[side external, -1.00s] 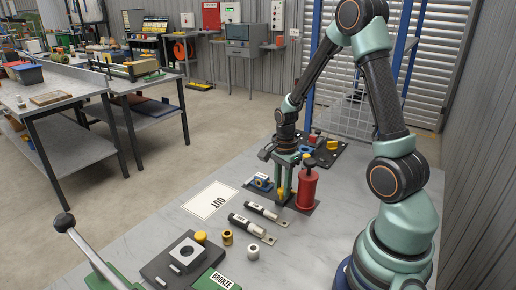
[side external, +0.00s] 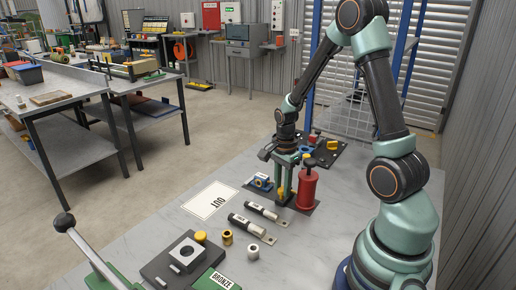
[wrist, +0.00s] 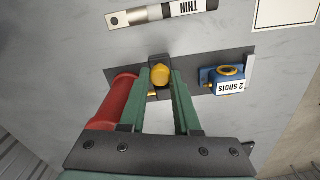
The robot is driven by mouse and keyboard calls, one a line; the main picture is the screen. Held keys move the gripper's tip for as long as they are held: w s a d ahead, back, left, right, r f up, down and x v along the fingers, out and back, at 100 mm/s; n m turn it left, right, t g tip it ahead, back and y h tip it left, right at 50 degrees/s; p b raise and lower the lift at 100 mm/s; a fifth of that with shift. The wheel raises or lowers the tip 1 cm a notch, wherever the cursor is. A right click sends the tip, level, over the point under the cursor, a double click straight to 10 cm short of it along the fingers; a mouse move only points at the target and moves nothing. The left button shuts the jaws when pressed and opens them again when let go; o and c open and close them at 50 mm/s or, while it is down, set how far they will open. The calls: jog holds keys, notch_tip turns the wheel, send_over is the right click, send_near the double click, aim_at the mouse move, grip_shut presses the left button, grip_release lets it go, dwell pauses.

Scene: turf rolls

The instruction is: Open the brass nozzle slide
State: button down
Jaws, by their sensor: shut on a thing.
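The brass nozzle slide shows a yellow knob (wrist: 159,76) between my fingertips in the wrist view, over a dark base plate. My gripper (wrist: 160,84) points down and is shut on this knob. In the side view my gripper (side external: 284,192) stands just left of a red cylinder (side external: 307,189) with a dark top knob. The red cylinder also shows left of my fingers in the wrist view (wrist: 117,100). The slide's lower parts are mostly hidden by my fingers, so I cannot tell how far it is open.
A blue fixture (wrist: 222,80) labelled "2 shots" holds a brass ring to the right. A bar labelled "THIN" (wrist: 165,12) lies beyond. In the side view an "OUT" sheet (side external: 211,201), a brass bushing (side external: 227,237) and a pale bushing (side external: 253,252) lie on the bench.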

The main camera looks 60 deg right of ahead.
aim_at(280, 188)
dwell(0.4)
jog(key=shift+w, duration=0.35)
jog(key=c, duration=0.6)
grip_release()
notch_tip(280, 188, up, 12)
jog(key=shift+r, duration=0.1)
